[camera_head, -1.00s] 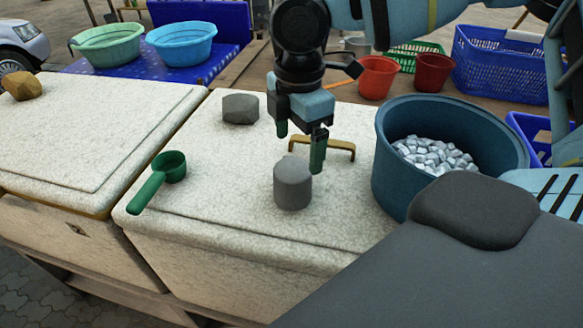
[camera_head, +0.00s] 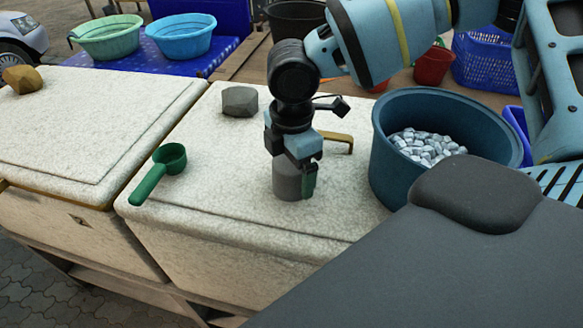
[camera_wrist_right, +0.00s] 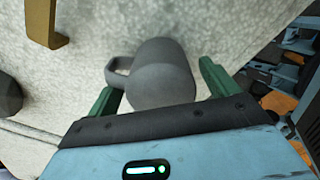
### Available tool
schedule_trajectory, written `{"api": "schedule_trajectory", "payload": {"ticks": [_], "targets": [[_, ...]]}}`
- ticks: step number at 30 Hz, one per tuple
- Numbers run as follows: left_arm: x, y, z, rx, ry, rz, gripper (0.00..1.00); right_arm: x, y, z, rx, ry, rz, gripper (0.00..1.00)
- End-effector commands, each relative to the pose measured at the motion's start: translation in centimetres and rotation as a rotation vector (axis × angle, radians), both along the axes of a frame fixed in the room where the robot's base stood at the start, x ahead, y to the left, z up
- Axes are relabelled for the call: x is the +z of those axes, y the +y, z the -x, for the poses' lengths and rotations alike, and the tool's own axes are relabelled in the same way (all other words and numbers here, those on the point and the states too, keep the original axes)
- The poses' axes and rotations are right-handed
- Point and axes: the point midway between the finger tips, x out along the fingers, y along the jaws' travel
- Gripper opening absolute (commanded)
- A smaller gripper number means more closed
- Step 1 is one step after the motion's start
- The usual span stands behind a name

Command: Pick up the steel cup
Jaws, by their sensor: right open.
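The steel cup (camera_head: 287,186), a plain grey cylinder, stands upright on the white speckled lid in the head view. In the right wrist view the cup (camera_wrist_right: 165,72) shows with its handle towards the left. My right gripper (camera_head: 295,181) is open and low over the cup, partly hiding it in the head view. In the wrist view its green fingers (camera_wrist_right: 160,84) are on either side of the cup, with gaps visible. My left gripper is not in view.
A green scoop (camera_head: 160,172) lies to the left and a grey stone (camera_head: 240,101) behind. A brass handle (camera_head: 338,138) rises beyond the cup. A blue tub (camera_head: 390,160) of silvery pieces stands close on the right.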

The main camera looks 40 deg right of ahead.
Motion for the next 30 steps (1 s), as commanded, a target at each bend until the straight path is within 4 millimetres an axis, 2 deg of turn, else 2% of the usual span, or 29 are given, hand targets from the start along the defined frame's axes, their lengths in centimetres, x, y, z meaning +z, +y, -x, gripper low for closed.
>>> {"api": "schedule_trajectory", "payload": {"ticks": [8, 18, 19, 26, 30], "targets": [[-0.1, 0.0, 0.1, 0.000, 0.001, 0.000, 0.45, -0.2, 0.0, 0.0, 0.000, -0.001, -0.001, 0.85], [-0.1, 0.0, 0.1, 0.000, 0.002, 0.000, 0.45, -0.2, 0.0, 0.0, 0.000, -0.001, -0.001, 0.41], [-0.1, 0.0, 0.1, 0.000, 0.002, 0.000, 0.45, -0.2, 0.0, 0.0, 0.000, -0.001, -0.001, 0.39], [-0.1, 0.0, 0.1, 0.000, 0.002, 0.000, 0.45, 0.0, 0.0, -0.1, 0.000, -0.002, -0.001, 0.39], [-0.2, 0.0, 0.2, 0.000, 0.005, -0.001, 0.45, 1.2, 0.0, -0.1, -0.002, -0.005, -0.002, 0.39]]}}
